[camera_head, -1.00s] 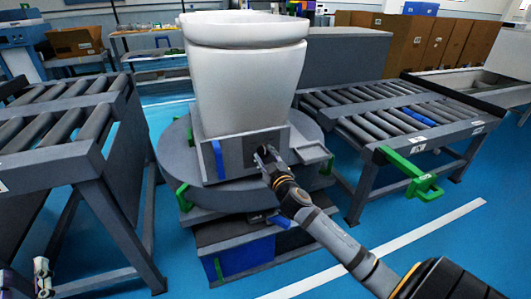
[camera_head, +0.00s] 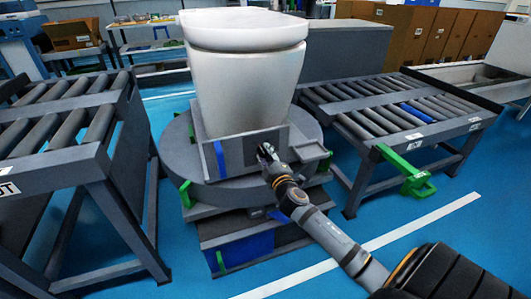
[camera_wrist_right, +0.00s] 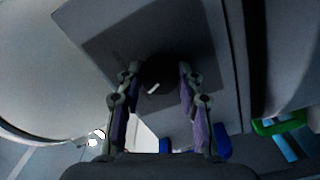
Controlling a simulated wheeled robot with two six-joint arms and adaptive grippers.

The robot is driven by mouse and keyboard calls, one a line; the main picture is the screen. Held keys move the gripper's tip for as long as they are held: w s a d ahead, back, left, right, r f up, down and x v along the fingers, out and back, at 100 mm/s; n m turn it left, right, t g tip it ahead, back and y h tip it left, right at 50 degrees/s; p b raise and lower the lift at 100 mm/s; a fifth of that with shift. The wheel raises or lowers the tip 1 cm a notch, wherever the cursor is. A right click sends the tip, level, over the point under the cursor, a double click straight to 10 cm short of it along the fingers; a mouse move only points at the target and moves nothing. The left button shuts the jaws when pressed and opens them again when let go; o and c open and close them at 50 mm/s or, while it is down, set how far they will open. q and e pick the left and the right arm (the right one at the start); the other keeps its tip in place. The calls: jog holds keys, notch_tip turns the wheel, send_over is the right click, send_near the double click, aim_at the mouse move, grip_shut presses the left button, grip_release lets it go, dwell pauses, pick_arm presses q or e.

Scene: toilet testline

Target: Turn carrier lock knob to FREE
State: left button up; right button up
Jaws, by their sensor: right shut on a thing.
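The carrier is a grey block (camera_head: 208,172) on a round grey turntable (camera_head: 165,155), with a white toilet (camera_head: 245,85) standing on it. My right gripper (camera_head: 266,151) is at the dark plate (camera_head: 249,152) on the carrier's front. In the right wrist view, the fingers of my right gripper (camera_wrist_right: 156,82) are closed on either side of a dark round knob (camera_wrist_right: 160,68) with a short white, slanted mark. No lettering is readable by the knob. The fingers hide it in the head view. My left gripper is not in view.
Roller conveyors stand left (camera_head: 95,100) and right (camera_head: 385,105) of the turntable. A green bracket (camera_head: 410,180) sticks out from the right conveyor. A blue tab (camera_head: 219,160) is left of the dark plate. Blue floor is open in front.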

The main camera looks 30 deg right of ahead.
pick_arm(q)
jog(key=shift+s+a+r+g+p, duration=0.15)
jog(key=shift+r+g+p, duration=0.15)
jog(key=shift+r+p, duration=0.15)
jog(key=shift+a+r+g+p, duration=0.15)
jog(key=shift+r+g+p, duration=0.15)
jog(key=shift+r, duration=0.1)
pick_arm(e)
jog(key=shift+n, duration=1.6)
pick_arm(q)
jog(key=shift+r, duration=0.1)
pick_arm(e)
jog(key=shift+n, duration=0.3)
jog(key=o, duration=1.2)
jog(key=shift+c, duration=0.2)
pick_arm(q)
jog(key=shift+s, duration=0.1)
pick_arm(e)
jog(key=v, duration=1.2)
